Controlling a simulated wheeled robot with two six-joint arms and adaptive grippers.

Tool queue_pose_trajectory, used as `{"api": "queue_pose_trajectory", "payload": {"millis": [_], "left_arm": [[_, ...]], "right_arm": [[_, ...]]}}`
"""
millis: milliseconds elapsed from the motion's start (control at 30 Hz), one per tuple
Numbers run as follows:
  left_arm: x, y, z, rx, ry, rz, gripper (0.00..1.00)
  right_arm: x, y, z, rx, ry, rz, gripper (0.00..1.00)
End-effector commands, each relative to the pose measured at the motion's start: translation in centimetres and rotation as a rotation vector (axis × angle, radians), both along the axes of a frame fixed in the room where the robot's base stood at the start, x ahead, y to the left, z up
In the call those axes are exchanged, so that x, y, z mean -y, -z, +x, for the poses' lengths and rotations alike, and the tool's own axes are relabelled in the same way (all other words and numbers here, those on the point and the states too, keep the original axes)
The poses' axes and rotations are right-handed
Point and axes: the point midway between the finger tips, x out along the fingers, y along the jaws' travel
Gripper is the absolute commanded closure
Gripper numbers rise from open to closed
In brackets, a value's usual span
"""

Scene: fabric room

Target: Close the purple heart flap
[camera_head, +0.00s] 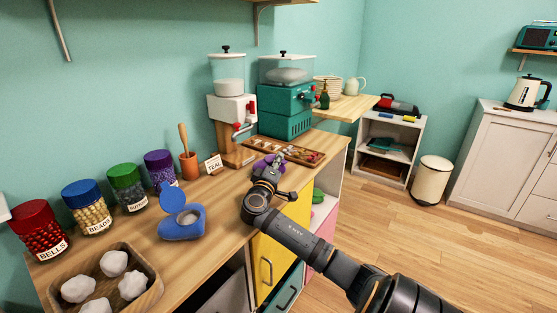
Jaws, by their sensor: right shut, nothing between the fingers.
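A small purple object (258,167), which looks like the purple heart, sits on the wooden counter by the front left of the wooden tray. It is mostly hidden by my right gripper (275,162). I cannot tell whether its flap is open or shut. My right gripper is shut and empty, with its fingers at or over the purple object; I cannot tell whether they touch it. My left gripper is not in view.
A wooden tray (318,157) with small pieces lies just beyond my gripper. Red-white (232,108) and teal (284,118) machines stand behind. Several labelled jars (92,212) line the left wall. A wooden box (148,299) holds white lumps. Counter between the blue heart and my gripper is clear.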

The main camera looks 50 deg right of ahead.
Motion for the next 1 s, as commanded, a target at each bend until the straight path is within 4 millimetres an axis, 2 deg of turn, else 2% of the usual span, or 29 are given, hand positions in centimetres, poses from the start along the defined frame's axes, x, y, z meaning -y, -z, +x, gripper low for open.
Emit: {"api": "queue_pose_trajectory", "payload": {"millis": [200,400,1000], "left_arm": [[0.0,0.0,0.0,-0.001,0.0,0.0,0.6],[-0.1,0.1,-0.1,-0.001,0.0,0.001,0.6],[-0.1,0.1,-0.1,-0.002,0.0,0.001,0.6]], "right_arm": [[-3.7,0.9,-1.6,0.001,-0.002,0.006,1.0],[-6.1,1.1,-2.6,-0.001,0.0,0.002,1.0],[-6.3,1.2,-2.7,-0.001,0.001,0.0,1.0]]}}
